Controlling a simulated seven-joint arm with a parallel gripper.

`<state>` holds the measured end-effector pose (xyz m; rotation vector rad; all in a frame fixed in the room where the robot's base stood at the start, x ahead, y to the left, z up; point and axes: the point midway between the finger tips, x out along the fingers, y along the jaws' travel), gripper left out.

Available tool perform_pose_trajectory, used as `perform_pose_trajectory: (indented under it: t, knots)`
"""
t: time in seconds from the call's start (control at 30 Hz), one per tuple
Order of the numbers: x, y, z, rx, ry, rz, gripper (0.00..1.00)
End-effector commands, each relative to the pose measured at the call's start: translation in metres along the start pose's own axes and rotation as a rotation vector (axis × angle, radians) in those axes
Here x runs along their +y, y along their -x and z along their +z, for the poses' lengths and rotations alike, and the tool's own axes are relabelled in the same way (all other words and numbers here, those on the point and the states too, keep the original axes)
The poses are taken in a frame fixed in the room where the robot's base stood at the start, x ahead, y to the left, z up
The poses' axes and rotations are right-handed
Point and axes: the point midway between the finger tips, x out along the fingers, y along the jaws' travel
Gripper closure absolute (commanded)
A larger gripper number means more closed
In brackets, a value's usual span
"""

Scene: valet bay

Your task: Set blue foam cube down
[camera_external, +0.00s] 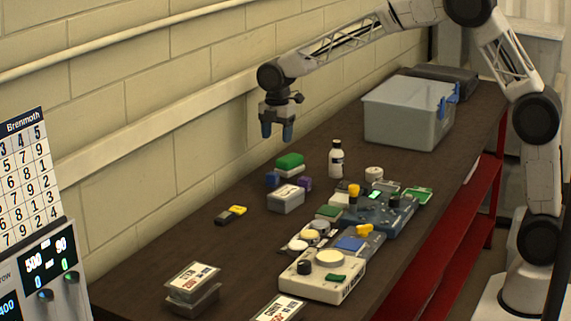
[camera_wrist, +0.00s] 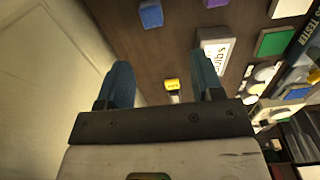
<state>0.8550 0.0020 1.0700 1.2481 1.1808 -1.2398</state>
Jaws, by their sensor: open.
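The blue foam cube (camera_external: 271,179) sits on the dark table near the wall, behind and left of a small labelled grey box. In the wrist view the cube (camera_wrist: 150,13) shows at the top edge, beyond my fingertips. My gripper (camera_external: 278,131) hangs fingers-down well above the table, close to the wall. It is open, with nothing between its two blue fingers (camera_wrist: 160,80), and it is apart from the cube.
A labelled box (camera_external: 286,200) and a purple block (camera_external: 305,183) stand near the cube. A green block (camera_external: 289,160) is behind them. A bottle (camera_external: 336,160), a big grey bin (camera_external: 400,120) and several devices fill the right side.

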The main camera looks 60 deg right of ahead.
Motion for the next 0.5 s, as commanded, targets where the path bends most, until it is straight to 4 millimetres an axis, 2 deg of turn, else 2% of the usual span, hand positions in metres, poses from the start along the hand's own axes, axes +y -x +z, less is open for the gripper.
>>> perform_pose_trajectory:
  t: [0.27, 0.5]
  knots:
    - [-0.057, 0.039, 0.004, 0.003, -0.166, 0.027, 0.39]
    - [-0.121, 0.071, 0.009, 0.01, -0.355, 0.054, 0.39]
